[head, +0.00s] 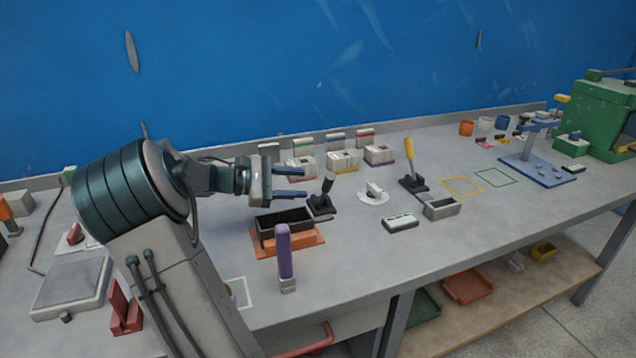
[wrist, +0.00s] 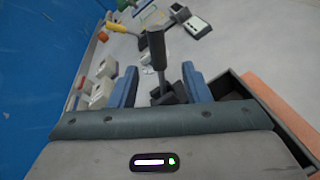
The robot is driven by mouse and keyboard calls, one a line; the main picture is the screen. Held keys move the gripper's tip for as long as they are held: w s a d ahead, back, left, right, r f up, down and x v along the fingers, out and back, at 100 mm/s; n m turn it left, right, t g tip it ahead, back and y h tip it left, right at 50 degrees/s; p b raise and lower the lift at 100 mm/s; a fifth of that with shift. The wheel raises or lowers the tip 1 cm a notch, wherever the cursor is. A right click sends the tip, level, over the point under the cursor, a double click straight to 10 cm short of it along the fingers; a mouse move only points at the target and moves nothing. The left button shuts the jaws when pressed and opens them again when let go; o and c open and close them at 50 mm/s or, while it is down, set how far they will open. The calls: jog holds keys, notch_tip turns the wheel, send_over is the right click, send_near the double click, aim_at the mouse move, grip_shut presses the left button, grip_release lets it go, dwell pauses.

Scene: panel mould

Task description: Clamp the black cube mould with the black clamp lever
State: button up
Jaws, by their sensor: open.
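The black cube mould (head: 285,226) is an open-topped dark box on an orange base plate (head: 259,249). In the wrist view its dark wall (wrist: 282,118) shows at the right. The black clamp lever (head: 327,187) stands on a dark foot just behind and right of the mould, its handle raised and slightly tilted. My gripper (head: 303,182) is open and empty, its blue fingers pointing right at the lever, with the tips a little short of the handle. In the wrist view the lever handle (wrist: 156,48) lines up between the two fingers (wrist: 160,82).
A purple-handled tool (head: 284,250) stands in front of the mould. Several labelled boxes (head: 342,161) line the back. The right front tabletop is clear.

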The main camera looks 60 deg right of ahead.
jog(key=v, duration=0.3)
jog(key=shift+w+a, duration=0.15)
jog(key=shift+a, duration=0.1)
dwell(0.6)
